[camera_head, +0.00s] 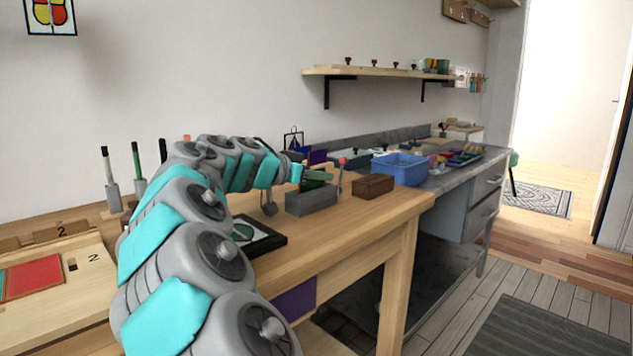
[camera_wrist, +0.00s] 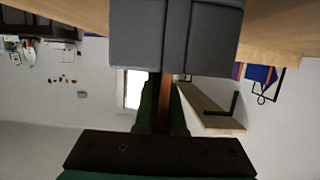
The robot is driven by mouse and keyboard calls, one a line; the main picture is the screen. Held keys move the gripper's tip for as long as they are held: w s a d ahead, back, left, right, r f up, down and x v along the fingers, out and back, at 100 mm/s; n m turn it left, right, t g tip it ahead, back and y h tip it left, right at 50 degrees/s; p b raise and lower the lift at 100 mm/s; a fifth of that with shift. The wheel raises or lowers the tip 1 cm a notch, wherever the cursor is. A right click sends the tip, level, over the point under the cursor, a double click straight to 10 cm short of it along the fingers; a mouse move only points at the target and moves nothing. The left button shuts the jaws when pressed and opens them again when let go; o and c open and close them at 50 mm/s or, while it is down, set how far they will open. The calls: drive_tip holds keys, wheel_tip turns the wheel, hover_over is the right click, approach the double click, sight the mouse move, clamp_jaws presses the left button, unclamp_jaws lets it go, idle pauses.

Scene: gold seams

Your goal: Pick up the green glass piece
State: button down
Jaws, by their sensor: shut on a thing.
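My gripper (camera_head: 318,176) is at the grey slotted block (camera_head: 311,201) on the wooden bench. In the wrist view my gripper (camera_wrist: 164,108) is shut on a thin upright piece, seen edge-on as a copper-brown strip. Dark green shows just above the block in the head view, so I take this piece as the green glass piece (camera_head: 312,185). Its faces are mostly hidden by the fingers. The strip lines up with the slot of the grey block (camera_wrist: 140,35), and its lower end appears to be still in the slot.
A brown block (camera_head: 373,186) and an upright red-topped tool (camera_head: 341,172) stand right of the grey block. A black-framed tray (camera_head: 270,243) with a greenish oval lies in front. A blue bin (camera_head: 401,168) stands farther back. A wall shelf (camera_head: 380,72) hangs behind.

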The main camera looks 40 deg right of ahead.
drive_tip(key=shift+r, duration=0.1)
drive_tip(key=shift+r, duration=1.7)
drive_tip(key=s+d+r+b, duration=0.1)
drive_tip(key=s+r+b, duration=0.1)
drive_tip(key=s, duration=1.4)
drive_tip(key=shift+d+r, duration=0.15)
drive_tip(key=shift+r, duration=0.05)
